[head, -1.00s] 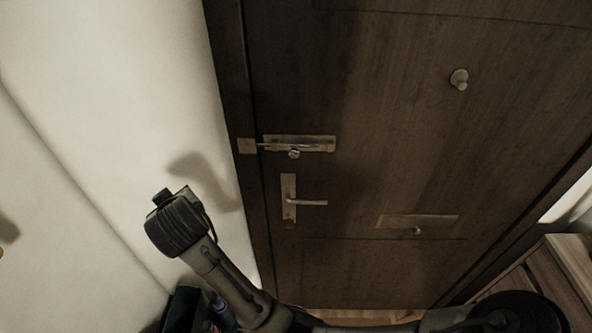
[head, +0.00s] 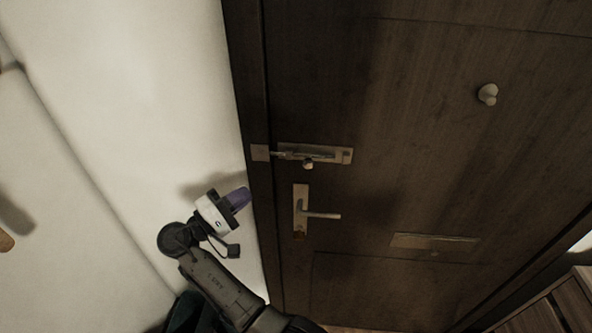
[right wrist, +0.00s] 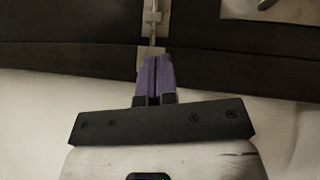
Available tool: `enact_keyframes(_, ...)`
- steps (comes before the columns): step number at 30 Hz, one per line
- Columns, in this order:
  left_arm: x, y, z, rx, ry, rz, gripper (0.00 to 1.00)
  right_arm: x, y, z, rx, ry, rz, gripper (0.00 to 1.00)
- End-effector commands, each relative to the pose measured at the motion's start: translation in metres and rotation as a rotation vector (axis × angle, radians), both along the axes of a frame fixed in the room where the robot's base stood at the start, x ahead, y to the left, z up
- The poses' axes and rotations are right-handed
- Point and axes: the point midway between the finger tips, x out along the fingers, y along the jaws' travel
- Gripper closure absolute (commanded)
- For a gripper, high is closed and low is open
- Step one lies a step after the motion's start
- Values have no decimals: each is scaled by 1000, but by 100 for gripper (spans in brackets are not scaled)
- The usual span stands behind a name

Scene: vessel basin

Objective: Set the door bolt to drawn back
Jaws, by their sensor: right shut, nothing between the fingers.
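The door bolt (head: 314,155) is a metal slide on a pale plate on the dark door, with a small round knob (head: 308,164) hanging below it. Its rod spans the gap to the keeper (head: 260,152) on the door frame at left and appears to reach it. My right gripper (head: 240,198) has purple fingers, shut and empty, in front of the wall and frame edge, below and left of the bolt, apparently apart from it. In the right wrist view the shut fingers (right wrist: 155,78) point toward the keeper and rod (right wrist: 152,36), partly covering the keeper. My left gripper is not in view.
A lever handle (head: 320,215) sits on the door below the bolt. A round knob (head: 488,94) and a mail slot plate (head: 434,242) are further right. A wooden cabinet (head: 560,305) stands at lower right. The white wall (head: 130,110) is at left.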

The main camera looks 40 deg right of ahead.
Motion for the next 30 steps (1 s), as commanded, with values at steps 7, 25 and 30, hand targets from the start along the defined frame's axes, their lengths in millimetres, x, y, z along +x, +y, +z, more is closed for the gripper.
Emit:
enact_keyframes(7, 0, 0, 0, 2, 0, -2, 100, -1, 0, -1, 10, 69, -17, 100)
enact_keyframes(25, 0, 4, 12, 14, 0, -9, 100, -2, -28, 7, 10, 70, -18, 100)
enact_keyframes(30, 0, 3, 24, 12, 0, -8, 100, -2, -60, 14, 10, 69, -18, 100)
